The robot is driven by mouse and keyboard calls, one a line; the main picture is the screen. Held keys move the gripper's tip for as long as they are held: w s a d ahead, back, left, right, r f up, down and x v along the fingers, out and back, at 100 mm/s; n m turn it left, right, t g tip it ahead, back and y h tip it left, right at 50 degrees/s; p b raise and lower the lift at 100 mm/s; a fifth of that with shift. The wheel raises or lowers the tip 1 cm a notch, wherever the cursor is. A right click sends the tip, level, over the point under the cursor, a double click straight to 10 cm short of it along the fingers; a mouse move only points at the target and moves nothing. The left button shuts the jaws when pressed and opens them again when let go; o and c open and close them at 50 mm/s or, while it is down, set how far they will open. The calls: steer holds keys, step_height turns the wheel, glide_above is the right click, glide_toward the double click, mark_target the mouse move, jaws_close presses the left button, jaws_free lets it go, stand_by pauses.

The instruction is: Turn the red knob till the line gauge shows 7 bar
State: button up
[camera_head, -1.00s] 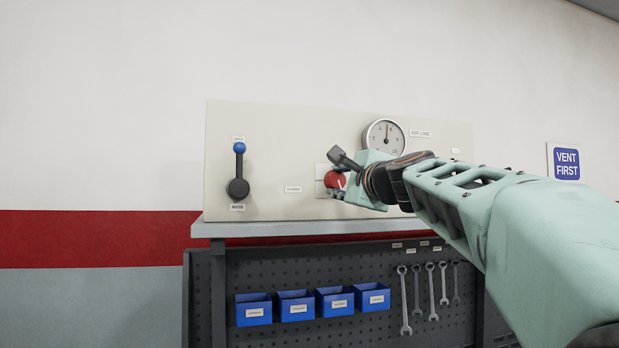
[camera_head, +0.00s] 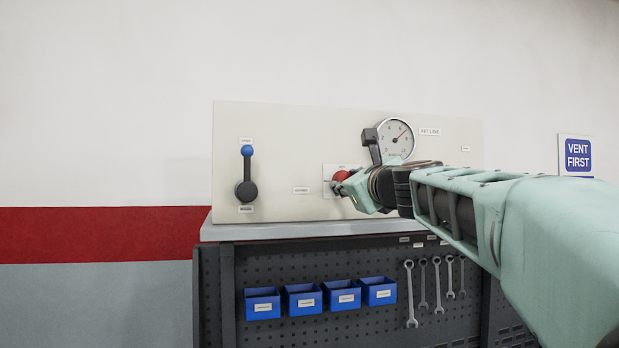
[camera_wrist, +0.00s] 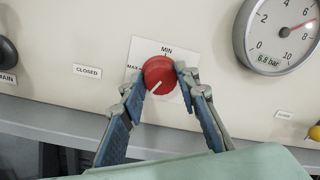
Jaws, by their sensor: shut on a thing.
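The red knob (camera_wrist: 159,73) sits on a white plate on the panel, between my blue-padded fingers. Its white pointer line points down and left; MIN is marked above it and MAX at its left. My gripper (camera_wrist: 162,82) is shut on the knob from both sides. The line gauge (camera_wrist: 278,30) is at the upper right of the wrist view, partly cut off. Its display reads 6.8 bar, with the red needle between 6 and 8.
A blue-topped lever (camera_head: 247,176) stands upright on the panel's left. A ledge (camera_head: 270,231) runs below the panel, above a pegboard with blue bins (camera_head: 303,296) and hanging wrenches (camera_head: 411,295). A yellow part (camera_wrist: 314,132) shows at the wrist view's right edge.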

steer(key=shift+m, duration=0.3)
stand_by(0.4)
steer(key=o, duration=1.2)
steer(key=shift+c, duration=0.2)
steer(key=shift+r, duration=5)
